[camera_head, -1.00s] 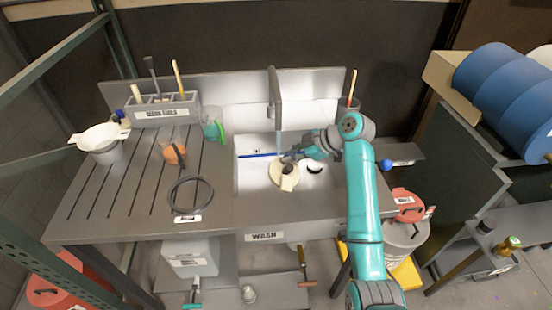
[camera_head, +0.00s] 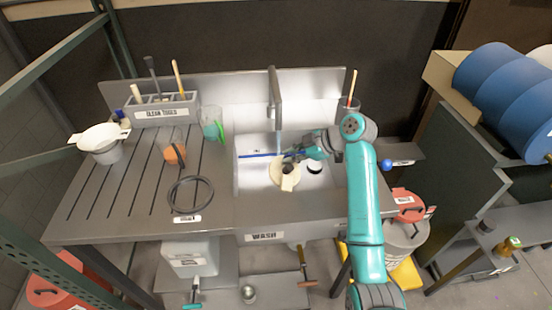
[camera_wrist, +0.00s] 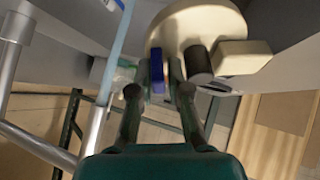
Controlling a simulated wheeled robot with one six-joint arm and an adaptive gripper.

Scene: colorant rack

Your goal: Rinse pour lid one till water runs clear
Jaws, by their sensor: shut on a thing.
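The pour lid (camera_head: 284,176), a cream disc with a blocky spout, is tilted in the sink basin (camera_head: 252,180) under the faucet (camera_head: 274,95). A pale blue water stream (camera_head: 278,145) falls beside or onto it; where it lands is unclear. My gripper (camera_head: 300,155) reaches in from the right and is shut at the lid's edge. In the wrist view the lid (camera_wrist: 205,22) is just past my fingertips (camera_wrist: 168,75), with a dark cylinder and cream block on it. The stream (camera_wrist: 118,50) passes left of the fingers. The exact grip point is partly hidden.
A tool holder (camera_head: 165,112), a cup with an orange thing (camera_head: 176,153), a green-edged cup (camera_head: 212,122), a white funnel (camera_head: 100,137) and a black ring (camera_head: 190,194) stand on the left drainboard. The backsplash (camera_head: 245,85) closes the rear.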

